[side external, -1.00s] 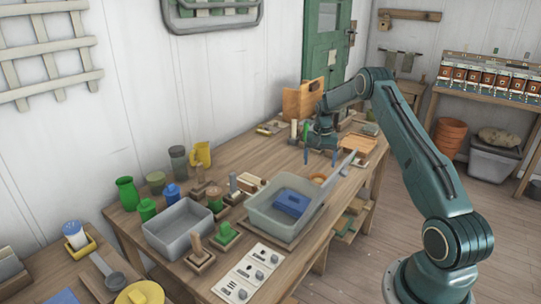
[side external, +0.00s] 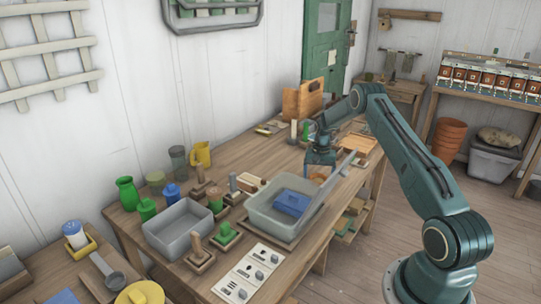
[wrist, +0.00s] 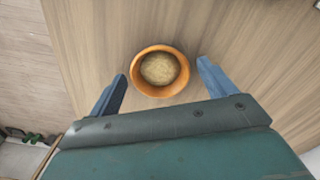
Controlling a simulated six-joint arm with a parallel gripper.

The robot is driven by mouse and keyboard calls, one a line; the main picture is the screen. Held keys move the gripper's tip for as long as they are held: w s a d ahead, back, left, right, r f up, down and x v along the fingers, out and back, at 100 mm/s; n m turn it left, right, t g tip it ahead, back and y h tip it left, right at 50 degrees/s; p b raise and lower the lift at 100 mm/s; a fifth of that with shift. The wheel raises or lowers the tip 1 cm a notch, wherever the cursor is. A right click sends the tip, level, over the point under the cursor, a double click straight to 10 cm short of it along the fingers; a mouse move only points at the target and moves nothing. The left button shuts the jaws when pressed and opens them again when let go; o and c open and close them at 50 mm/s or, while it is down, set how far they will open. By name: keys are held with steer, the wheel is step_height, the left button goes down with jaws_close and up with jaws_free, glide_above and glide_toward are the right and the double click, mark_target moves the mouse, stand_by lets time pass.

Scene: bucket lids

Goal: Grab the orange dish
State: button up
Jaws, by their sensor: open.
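The orange dish (wrist: 136,82) is a small round bowl with tan, grainy contents, sitting on the wooden table. In the wrist view it lies just ahead of my gripper (wrist: 161,86), roughly centred between the two blue fingers. The fingers are spread apart and empty. In the side view my gripper (side external: 320,172) points down over the table behind the grey bin, and the orange dish (side external: 317,177) shows only in small part between the fingers. I cannot tell the exact height of the fingertips above the table.
Wooden boxes (side external: 303,101) and an orange-brown tray (side external: 358,144) are farther back. A second grey bin (side external: 165,240) stands left.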

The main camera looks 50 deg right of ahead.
steer(key=shift+f, duration=0.3)
steer(key=c, duration=1)
